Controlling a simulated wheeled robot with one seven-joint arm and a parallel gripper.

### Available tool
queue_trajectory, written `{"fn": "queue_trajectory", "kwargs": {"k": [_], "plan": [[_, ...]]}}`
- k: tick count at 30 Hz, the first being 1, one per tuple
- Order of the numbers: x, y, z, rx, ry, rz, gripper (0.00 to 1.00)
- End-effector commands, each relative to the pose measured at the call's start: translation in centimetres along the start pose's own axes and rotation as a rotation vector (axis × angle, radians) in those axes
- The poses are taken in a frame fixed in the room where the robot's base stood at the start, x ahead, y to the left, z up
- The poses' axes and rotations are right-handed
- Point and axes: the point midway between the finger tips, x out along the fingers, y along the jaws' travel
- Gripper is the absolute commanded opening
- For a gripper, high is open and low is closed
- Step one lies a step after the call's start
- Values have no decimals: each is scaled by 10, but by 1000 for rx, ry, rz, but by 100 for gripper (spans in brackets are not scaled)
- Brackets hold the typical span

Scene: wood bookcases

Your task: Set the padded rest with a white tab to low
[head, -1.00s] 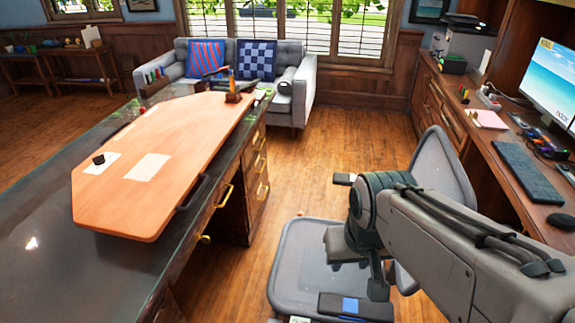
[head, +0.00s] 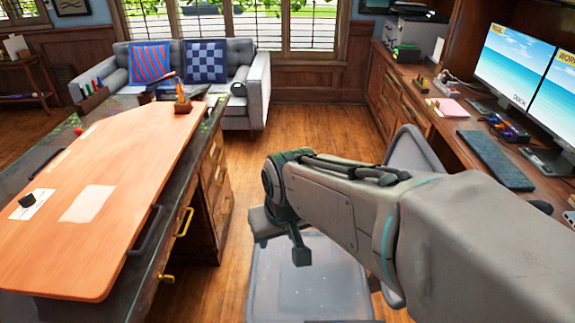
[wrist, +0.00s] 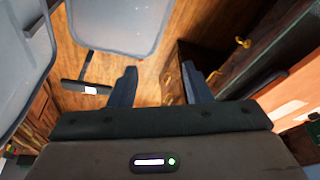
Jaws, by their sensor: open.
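The padded rest (wrist: 72,86) is a dark bar with a white tab (wrist: 90,90) on a short post, beside the grey chair seat (wrist: 115,22) in the wrist view. In the head view the arm hides this rest; the chair seat (head: 305,285) and part of the chair back (head: 408,150) show. My gripper (wrist: 158,85) is open and empty, its two dark fingers spread above the wood floor. The rest lies to the left of the left finger, apart from it in the picture. In the head view the gripper is over the seat's far left part.
A desk with a wood top (head: 110,190) and brass drawer handles (head: 184,222) stands left of the chair. A counter with a keyboard (head: 495,160) and monitors (head: 510,65) runs along the right. Open floor (head: 300,125) lies between them, toward the grey sofa (head: 255,85).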

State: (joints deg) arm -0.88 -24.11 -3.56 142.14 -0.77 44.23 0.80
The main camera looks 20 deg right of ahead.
Motion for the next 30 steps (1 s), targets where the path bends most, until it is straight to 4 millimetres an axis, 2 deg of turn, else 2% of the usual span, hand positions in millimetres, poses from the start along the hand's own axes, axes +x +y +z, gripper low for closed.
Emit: {"fn": "queue_trajectory", "kwargs": {"k": [1, 5, 8, 12, 15, 18, 24, 30], "plan": [[27, 9, -9, 21, 20, 2, 45], [81, 45, -46, 76, 118, 34, 45], [123, 80, -72, 114, 198, 86, 45], [178, 136, -99, 140, 308, 193, 45], [213, 178, -113, 136, 384, 289, 45], [243, 221, -122, 109, 456, 398, 45], [287, 299, -132, -18, 590, 633, 45], [312, 352, -142, -255, 712, 856, 45]]}}
